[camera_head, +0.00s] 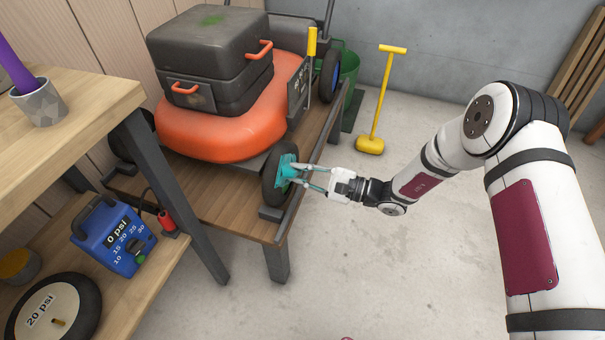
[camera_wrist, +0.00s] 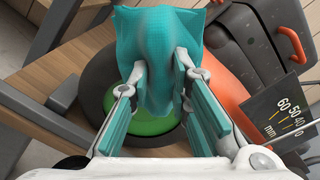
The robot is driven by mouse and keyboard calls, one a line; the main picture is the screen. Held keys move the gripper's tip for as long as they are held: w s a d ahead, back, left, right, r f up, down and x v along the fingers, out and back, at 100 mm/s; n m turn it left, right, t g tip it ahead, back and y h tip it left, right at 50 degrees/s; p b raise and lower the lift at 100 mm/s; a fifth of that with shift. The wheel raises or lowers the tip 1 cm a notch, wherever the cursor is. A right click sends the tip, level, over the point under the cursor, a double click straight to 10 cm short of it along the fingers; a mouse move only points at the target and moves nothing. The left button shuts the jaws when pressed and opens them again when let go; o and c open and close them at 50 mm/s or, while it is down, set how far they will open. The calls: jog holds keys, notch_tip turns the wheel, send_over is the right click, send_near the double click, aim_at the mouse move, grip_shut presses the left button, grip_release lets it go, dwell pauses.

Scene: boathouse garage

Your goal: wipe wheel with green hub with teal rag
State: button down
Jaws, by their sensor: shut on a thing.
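The teal rag (camera_wrist: 160,45) is pinched between the fingers of my gripper (camera_wrist: 165,85) in the wrist view; it also shows in the head view (camera_head: 285,168). The wheel with the green hub (camera_head: 270,185) is the near front wheel of the orange mower. My gripper (camera_head: 298,172) holds the rag right at the wheel's outer side. In the wrist view the rag hides part of the green hub (camera_wrist: 140,125) and the black tyre (camera_wrist: 97,72). I cannot tell whether the rag touches the wheel.
A rear wheel with a blue hub (camera_head: 330,72) is behind. A workbench (camera_head: 85,100) is at left. A yellow-handled tool (camera_head: 380,100) stands on open concrete floor.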

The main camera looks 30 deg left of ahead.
aim_at(297, 157)
jog(key=shift+w, duration=0.1)
jog(key=shift+w+a+f+b, duration=0.1)
jog(key=shift+w+a+b, duration=0.15)
jog(key=shift+w+b, duration=0.5)
jog(key=shift+w+a+r+b, duration=0.1)
jog(key=shift+w+a+b, duration=0.1)
jog(key=shift+w+b, duration=0.55)
jog(key=shift+w+a+f+b, duration=0.1)
jog(key=shift+w+a+b, duration=0.25)
jog(key=shift+w, duration=0.65)
jog(key=shift+w+a+b, duration=0.25)
jog(key=shift+w+b, duration=0.6)
jog(key=shift+w, duration=0.15)
jog(key=shift+d, duration=0.1)
jog(key=shift+s+d+p, duration=0.25)
jog(key=shift+s+d, duration=0.05)
jog(key=shift+s, duration=0.6)
jog(key=shift+s+d+p, duration=0.25)
jog(key=shift+s, duration=0.6)
jog(key=shift+s+d+p, duration=0.15)
jog(key=shift+s+p, duration=0.1)
jog(key=shift+s, duration=0.75)
jog(key=shift+s+d+p, duration=0.15)
jog(key=shift+s+p, duration=0.1)
jog(key=shift+s, duration=0.7)
jog(key=shift+v, duration=3)
